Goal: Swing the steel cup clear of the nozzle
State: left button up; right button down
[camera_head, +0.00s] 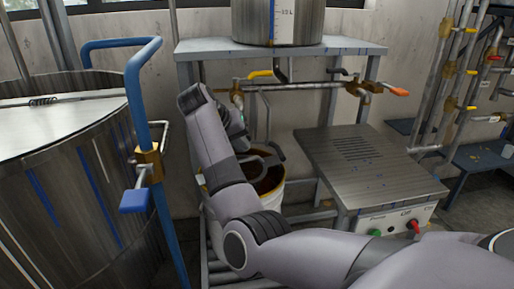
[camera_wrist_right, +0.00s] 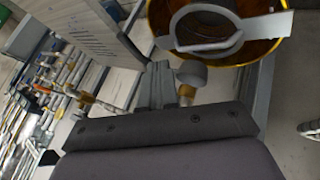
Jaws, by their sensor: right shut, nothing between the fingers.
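My right arm reaches in from the lower right of the head view and bends up toward the pipework. Its forearm largely hides its gripper there. In the wrist view my right gripper (camera_wrist_right: 159,85) is shut and empty. A grey ring-shaped piece with a flat arm (camera_wrist_right: 265,25), probably the steel cup, lies over the mouth of a yellow-rimmed bucket; it also shows in the head view (camera_head: 273,159). The gripper appears apart from it. A brass valve with a grey spout (camera_head: 237,92), likely the nozzle, is above, partly behind my wrist. My left gripper is out of view.
The bucket (camera_head: 272,197) holds dark amber liquid. A steel-topped control box (camera_head: 370,165) stands at its right. A tank on a shelf (camera_head: 210,47) is above. A large drum (camera_head: 60,190) and a blue pipe (camera_head: 135,90) stand close at the left.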

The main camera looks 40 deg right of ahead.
jog(key=d+f, duration=0.6)
jog(key=d, duration=0.3)
jog(key=shift+s+d+f, duration=0.15)
jog(key=shift+s+f, duration=0.05)
jog(key=shift+s, duration=0.2)
jog(key=shift+p, duration=0.3)
